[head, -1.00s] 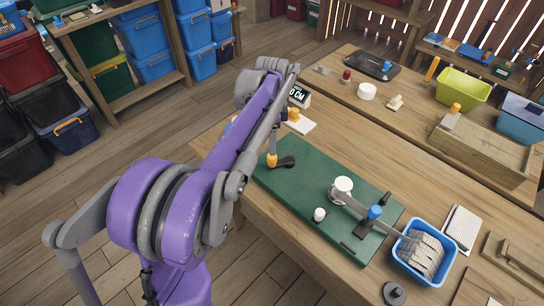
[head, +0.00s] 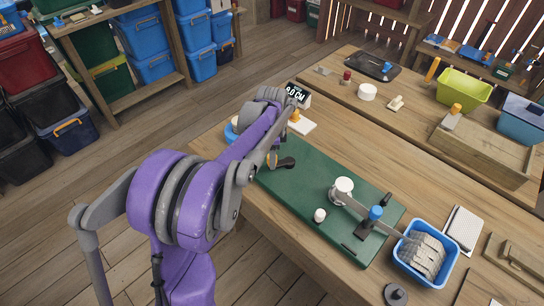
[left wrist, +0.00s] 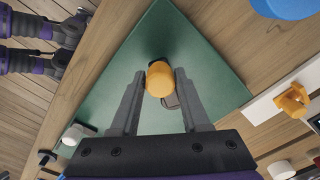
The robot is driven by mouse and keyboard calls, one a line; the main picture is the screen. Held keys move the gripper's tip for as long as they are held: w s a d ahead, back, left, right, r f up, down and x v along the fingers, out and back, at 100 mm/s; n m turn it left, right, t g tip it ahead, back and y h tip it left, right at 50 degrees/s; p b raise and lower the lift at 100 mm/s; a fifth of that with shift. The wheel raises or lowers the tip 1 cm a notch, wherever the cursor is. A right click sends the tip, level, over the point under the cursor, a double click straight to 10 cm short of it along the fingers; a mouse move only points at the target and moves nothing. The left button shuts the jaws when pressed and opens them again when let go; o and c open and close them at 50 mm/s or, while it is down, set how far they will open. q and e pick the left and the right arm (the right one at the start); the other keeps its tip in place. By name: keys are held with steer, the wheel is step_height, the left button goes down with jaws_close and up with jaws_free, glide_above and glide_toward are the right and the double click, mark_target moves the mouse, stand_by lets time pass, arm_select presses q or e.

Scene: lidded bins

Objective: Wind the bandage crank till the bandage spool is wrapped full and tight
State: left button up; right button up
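The green board (head: 310,205) lies on the wooden table. The crank's orange knob (head: 271,163) and its dark arm (head: 287,163) are at the board's far left end. The white spool (head: 343,185) stands near its middle. A grey bandage strip (head: 358,205) runs from the spool, past a blue-topped post (head: 375,213), to a blue bin (head: 399,262) of folded bandage. My right gripper is not in view.
A small white-topped piece (head: 319,215) stands on the board's front edge. An orange-topped white board (head: 299,123) and a dark display block (head: 298,94) stand behind the crank. A second table with a lime bin (head: 463,89) is farther back.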

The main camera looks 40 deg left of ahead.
arm_select(q)
jaws_close()
stand_by(1.1)
